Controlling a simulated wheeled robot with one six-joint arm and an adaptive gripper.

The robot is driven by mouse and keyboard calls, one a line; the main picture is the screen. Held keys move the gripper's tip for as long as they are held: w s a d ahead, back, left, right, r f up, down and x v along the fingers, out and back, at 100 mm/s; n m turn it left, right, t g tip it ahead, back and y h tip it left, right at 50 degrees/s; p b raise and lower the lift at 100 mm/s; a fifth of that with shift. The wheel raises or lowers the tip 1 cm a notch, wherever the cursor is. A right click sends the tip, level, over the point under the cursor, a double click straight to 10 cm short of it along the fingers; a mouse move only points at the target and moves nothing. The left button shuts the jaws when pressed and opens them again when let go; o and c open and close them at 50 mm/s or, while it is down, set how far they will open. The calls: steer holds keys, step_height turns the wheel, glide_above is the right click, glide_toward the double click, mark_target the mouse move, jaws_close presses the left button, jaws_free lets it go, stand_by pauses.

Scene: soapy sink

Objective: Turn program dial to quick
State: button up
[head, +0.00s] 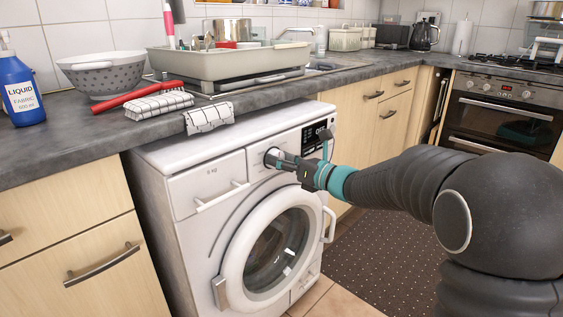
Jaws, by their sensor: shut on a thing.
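The white washing machine (195,240) stands under the dark counter, with its round door (232,272) below the control panel. The program dial (271,157) is on the front panel, left of the dark display (315,136). My gripper (277,157) reaches in from the right and is shut on the dial. The fingers cover much of the dial, so its pointer and the program marks around it cannot be read.
Above the machine, the counter holds a colander (103,74), a dish tub (228,62), checked cloths (208,117) and a blue bottle (19,88). The door handle (329,225) juts out below my arm. An oven (500,112) stands at the right.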

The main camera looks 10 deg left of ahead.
steer(key=m, duration=0.9)
steer(key=m+t+b, duration=0.1)
steer(key=m, duration=0.8)
steer(key=f+m+t, duration=0.1)
steer(key=m, duration=0.7)
steer(key=shift+m+h+b, duration=0.3)
steer(key=shift+m, duration=0.1)
steer(key=o, duration=1.2)
steer(key=shift+c, duration=0.2)
steer(key=shift+s, duration=0.1)
steer(key=v, duration=1.2)
